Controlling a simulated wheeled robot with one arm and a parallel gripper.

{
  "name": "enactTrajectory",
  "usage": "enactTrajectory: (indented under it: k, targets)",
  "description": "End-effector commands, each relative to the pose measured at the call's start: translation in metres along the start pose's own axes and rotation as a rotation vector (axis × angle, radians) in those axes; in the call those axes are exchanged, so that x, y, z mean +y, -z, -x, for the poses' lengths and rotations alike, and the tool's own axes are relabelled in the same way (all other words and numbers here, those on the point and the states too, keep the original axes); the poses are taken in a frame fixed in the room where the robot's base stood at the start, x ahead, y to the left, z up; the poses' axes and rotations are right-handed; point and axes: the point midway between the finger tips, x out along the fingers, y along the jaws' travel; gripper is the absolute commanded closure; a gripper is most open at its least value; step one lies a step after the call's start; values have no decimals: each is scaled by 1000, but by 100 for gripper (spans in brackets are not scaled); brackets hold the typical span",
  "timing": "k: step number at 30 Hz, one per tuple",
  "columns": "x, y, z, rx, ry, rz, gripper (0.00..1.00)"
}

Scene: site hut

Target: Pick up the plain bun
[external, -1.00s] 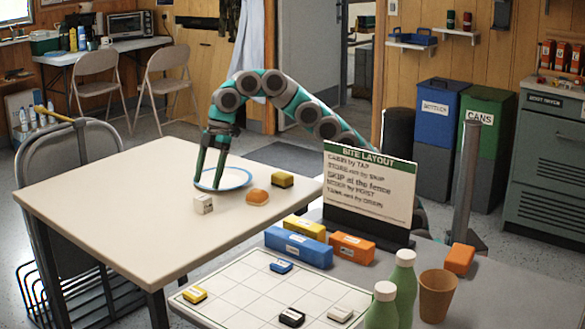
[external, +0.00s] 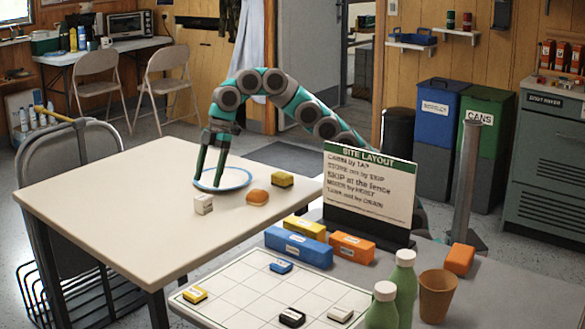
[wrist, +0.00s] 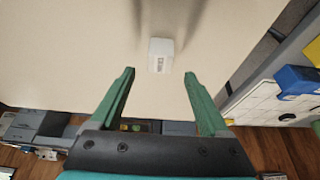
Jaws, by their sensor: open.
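A small orange-brown bun (external: 258,198) sits on the cream table (external: 110,205) in the external view, near the table's right side. It looks plain, but it is too small to see its top well. My gripper (external: 209,181) points down over the blue-rimmed white plate (external: 238,182), to the left of the bun and apart from it. The wrist view shows my gripper (wrist: 158,74) open, with nothing between its fingers. The bun and the plate do not show in the wrist view.
A white labelled block (external: 203,204) stands left of the bun; the wrist view shows it (wrist: 161,55) beyond the fingertips. A sign (external: 370,190) stands on the grey table at right. The cream table's left half is clear.

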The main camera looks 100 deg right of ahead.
Motion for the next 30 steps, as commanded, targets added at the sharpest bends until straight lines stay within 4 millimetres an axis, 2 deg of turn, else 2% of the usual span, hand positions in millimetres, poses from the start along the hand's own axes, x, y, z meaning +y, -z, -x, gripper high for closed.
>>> enactTrajectory:
  k: [12,13,18,26,30]
  targets:
    - [0,0,0,0,0,0,21]
    - [0,0,0,0,0,0,19]
    - [0,0,0,0,0,0,0]
    - [0,0,0,-2,-3,-7,0]
    - [-4,-6,-2,-18,-45,-94,0]
